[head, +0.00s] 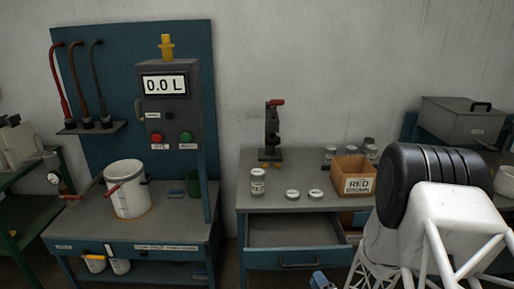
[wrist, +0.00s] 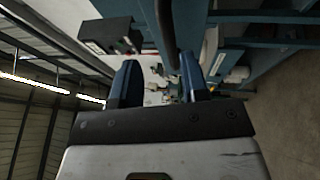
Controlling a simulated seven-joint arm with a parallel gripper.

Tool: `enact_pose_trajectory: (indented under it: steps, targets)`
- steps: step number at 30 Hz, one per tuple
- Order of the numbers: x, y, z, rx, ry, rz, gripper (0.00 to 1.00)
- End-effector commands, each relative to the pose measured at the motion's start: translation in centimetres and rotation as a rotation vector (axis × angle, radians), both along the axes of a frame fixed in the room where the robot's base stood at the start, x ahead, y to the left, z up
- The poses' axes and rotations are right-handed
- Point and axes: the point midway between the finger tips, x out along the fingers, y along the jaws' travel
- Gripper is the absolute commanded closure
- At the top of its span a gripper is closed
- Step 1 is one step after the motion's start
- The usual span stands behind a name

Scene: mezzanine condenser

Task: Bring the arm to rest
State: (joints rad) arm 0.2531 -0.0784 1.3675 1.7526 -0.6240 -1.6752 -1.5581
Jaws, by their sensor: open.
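My gripper (wrist: 158,78) shows in the wrist view as two blue fingers spread apart with nothing between them. The wrist view is tilted, with bench parts beyond the fingers. In the head view my white and black arm fills the lower right. A small blue piece at the bottom edge, in front of the middle bench, may be part of my gripper; I cannot tell. The arm hides the right part of that bench. No held object shows.
The middle bench (head: 225,195) has an open drawer (head: 290,232), jars, lids and a cardboard box (head: 351,180) on top. A grey lidded box (head: 461,120) stands far right.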

Motion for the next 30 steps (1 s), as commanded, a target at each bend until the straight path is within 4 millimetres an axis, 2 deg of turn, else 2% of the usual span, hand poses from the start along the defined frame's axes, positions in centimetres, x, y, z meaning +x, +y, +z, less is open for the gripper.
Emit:
enact_pose_trajectory:
  steps: [5,9,14,20,25,30]
  targets:
    - [1.0,-2.2,1.8,0.03,0.015,-0.021,0.59]
    - [2.5,-3.8,4.0,0.062,0.064,-0.042,0.59]
    - [3.8,-4.1,5.8,0.084,0.136,-0.061,0.59]
    - [5.7,-4.3,9.1,0.121,0.256,-0.103,0.59]
    - [7.0,-4.4,13.0,0.182,0.396,-0.17,0.59]
    - [7.1,-4.4,17.1,0.263,0.534,-0.255,0.59]
